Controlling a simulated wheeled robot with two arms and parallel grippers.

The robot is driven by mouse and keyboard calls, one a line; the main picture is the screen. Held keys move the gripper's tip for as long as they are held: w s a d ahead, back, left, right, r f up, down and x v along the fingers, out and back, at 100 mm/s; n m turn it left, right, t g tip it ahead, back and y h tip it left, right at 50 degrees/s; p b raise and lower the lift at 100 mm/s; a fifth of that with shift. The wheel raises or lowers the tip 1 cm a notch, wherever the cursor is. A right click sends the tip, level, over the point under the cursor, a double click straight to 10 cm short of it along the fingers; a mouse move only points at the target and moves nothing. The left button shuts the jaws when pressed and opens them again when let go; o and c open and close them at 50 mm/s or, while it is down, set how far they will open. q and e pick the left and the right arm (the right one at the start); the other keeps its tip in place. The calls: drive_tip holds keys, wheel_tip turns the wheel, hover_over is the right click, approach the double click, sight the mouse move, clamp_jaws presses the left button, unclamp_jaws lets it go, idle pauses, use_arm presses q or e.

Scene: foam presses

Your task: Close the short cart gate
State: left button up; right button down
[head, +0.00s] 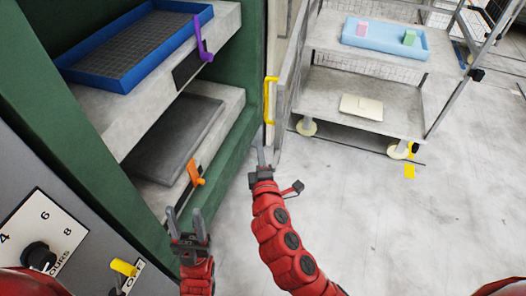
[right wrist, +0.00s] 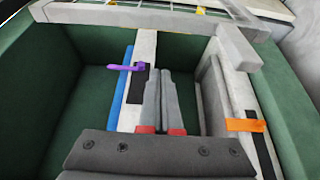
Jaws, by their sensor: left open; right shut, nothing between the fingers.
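A cart (head: 385,118) with two shelves stands at the upper right. At its left side is a narrow grey upright panel (head: 291,65), seen nearly edge-on, which looks like the gate; I cannot tell how far it is open. A yellow handle (head: 269,100) is beside its lower part. My right gripper (head: 263,152) is shut and empty, just below the yellow handle near the panel's lower end; I cannot tell whether it touches. Its closed fingers show in the right wrist view (right wrist: 161,85). My left gripper (head: 186,222) is open and empty at the lower left.
A green press stands at the left, with a blue tray (head: 90,75), a purple handle (head: 203,38) and an orange handle (head: 195,172). The cart holds a light blue tray (head: 372,46) with blocks and a pale slab (head: 360,107). The floor (head: 390,220) at the right is clear.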

drive_tip(key=w+d+p, duration=0.3)
drive_tip(key=w, duration=0.2)
drive_tip(key=shift+w, duration=0.2)
idle(0.4)
